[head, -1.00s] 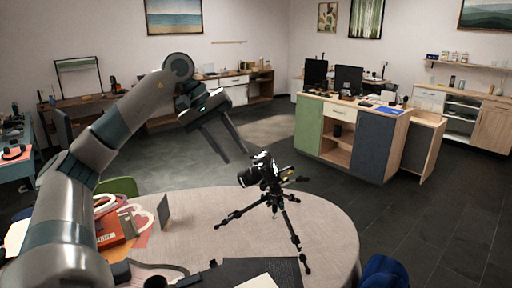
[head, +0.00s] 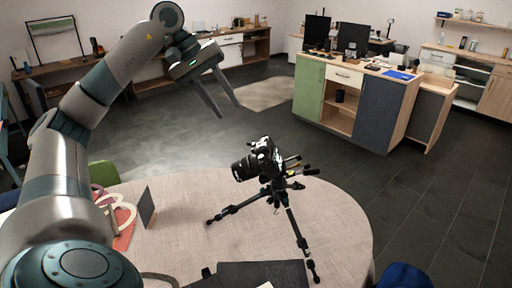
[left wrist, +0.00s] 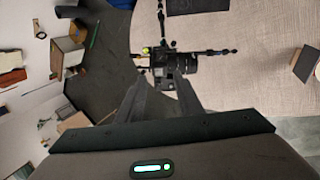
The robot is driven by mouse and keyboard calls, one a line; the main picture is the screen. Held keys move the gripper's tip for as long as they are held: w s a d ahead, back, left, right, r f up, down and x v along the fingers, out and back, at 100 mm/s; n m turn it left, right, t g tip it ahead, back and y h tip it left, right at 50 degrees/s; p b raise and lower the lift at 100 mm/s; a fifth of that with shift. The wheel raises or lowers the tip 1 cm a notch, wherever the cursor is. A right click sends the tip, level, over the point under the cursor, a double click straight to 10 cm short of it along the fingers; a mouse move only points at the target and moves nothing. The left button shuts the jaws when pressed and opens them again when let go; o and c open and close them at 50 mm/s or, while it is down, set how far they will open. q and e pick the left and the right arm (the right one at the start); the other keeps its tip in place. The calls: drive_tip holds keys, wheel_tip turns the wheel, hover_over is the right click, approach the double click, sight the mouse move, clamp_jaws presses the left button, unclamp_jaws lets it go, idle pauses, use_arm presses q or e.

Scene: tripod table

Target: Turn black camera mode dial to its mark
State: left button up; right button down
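The black camera (head: 258,160) sits on top of a black tripod (head: 284,208) standing on the round table (head: 180,215). Its lens points to the left in the head view. The mode dial and its mark are too small to make out. My left gripper (head: 229,112) is above and left of the camera, apart from it, with its two fingers spread and nothing between them. In the left wrist view the camera (left wrist: 182,65) shows beyond the open fingers (left wrist: 160,82), partly hidden by them. My right gripper is in neither view.
A dark upright panel (head: 146,207) and an orange item (head: 124,238) lie at the table's left. A dark mat (head: 262,274) is at the front edge. A blue chair (head: 404,276) is at the right. A counter (head: 355,95) stands behind, across open floor.

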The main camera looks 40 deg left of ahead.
use_arm(q)
drive_tip(key=p, duration=0.2)
approach(261, 156)
drive_tip(key=p+x, duration=0.2)
drive_tip(key=x, duration=0.5)
drive_tip(key=shift+d+f, duration=0.1)
drive_tip(key=shift+f, duration=0.1)
clamp_jaws()
